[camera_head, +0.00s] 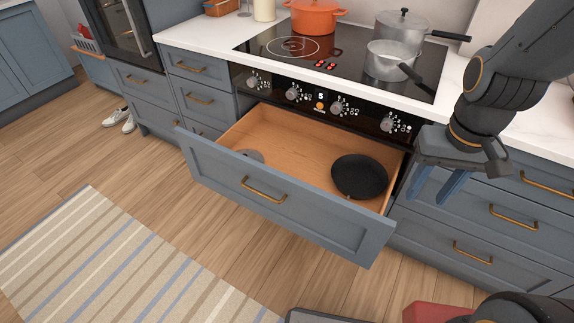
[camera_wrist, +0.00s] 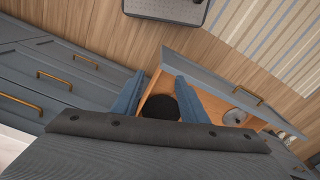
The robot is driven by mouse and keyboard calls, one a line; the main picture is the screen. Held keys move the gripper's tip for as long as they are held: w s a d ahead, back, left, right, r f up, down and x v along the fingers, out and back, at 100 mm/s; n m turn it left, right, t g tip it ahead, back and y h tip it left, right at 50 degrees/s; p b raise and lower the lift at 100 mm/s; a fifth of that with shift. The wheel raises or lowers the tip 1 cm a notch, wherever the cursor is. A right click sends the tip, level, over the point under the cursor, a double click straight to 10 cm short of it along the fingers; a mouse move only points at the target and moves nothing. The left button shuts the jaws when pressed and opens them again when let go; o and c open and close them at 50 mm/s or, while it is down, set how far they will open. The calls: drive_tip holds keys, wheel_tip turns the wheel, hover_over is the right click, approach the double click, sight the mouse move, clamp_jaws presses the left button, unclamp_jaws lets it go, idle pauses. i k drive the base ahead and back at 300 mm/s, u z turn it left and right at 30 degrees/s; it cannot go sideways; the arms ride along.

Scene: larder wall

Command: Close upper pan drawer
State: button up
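The upper pan drawer (camera_head: 282,200) is pulled well out below the stove's control panel, with a blue-grey front and a brass handle (camera_head: 263,190). Inside on the wooden bottom lie a black pan (camera_head: 359,176) at the right and a grey round lid or pan (camera_head: 249,156) at the left, partly hidden by the front. In the wrist view the drawer front (camera_wrist: 215,68) runs past my gripper's fingers. My gripper (camera_head: 438,187) is open and empty, pointing down, at the right of the drawer. In the wrist view its two blue fingers (camera_wrist: 157,98) stand apart, with the black pan showing between them.
Above is a cooktop (camera_head: 330,55) with an orange pot (camera_head: 314,17) and grey pots (camera_head: 392,60). Closed drawers with brass handles (camera_head: 512,217) stand at the right. A striped rug (camera_head: 110,265) lies on the wooden floor in front, and white shoes (camera_head: 122,120) stand at the left.

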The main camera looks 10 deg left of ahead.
sight(295, 189)
drive_tip(key=k, duration=1.2)
drive_tip(key=u, duration=0.65)
drive_tip(key=i, duration=1.55)
drive_tip(key=z, duration=0.5)
